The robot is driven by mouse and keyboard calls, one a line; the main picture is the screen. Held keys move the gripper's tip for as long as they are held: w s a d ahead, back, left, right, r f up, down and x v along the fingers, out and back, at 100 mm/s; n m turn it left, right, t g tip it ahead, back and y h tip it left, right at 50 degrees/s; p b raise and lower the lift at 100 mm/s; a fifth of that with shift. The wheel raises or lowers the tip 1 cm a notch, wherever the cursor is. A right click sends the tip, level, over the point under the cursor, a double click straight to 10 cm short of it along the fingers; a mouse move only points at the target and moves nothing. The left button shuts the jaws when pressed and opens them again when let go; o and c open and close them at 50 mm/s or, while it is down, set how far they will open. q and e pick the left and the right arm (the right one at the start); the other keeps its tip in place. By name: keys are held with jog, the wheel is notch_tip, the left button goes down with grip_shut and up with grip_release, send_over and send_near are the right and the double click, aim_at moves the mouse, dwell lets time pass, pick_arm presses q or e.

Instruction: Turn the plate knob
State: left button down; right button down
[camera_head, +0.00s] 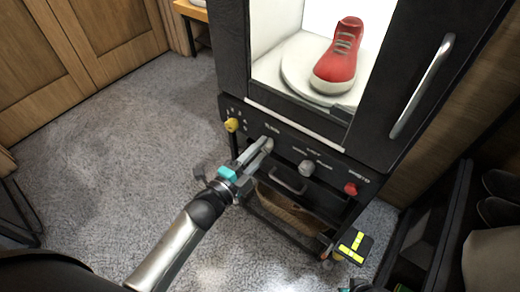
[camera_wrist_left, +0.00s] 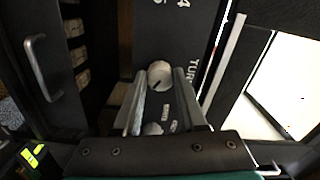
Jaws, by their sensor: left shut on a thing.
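The dark cleaning machine (camera_head: 232,60) stands ahead with a row of knobs under its lit chamber. My left gripper (camera_head: 262,150) reaches its front panel and covers one knob. In the left wrist view, a round white knob (camera_wrist_left: 160,74) with a dark mark sits between the fingers of my left gripper (camera_wrist_left: 160,88), which is shut on it. Lettering beginning "TURN" runs beside this knob. Inside the chamber, a red sneaker (camera_head: 342,58) rests on a round white plate (camera_head: 296,74). I do not see my right gripper clearly.
Other knobs on the panel are yellow (camera_head: 231,125), pale grey (camera_head: 306,168) and red (camera_head: 350,188). A drawer handle (camera_head: 288,181) lies below the panel. The door with its long handle (camera_head: 422,86) is at the right. Grey carpet (camera_head: 110,150) is clear at the left.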

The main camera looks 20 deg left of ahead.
pick_arm(q)
jog(key=shift+m, duration=1.1)
pick_arm(e)
jog(key=shift+w+r, duration=0.1)
pick_arm(q)
jog(key=shift+c, duration=2.3)
grip_release()
jog(key=shift+s+a, duration=0.1)
jog(key=shift+s, duration=0.15)
jog(key=p+v, duration=0.3)
jog(key=v, duration=1.1)
jog(key=shift+s, duration=0.3)
pick_arm(e)
jog(key=s+d+f, duration=0.1)
jog(key=s+f, duration=0.2)
jog(key=f, duration=0.2)
jog(key=shift+d+f, duration=0.3)
jog(key=shift+f, duration=0.05)
pick_arm(q)
jog(key=shift+a, duration=0.1)
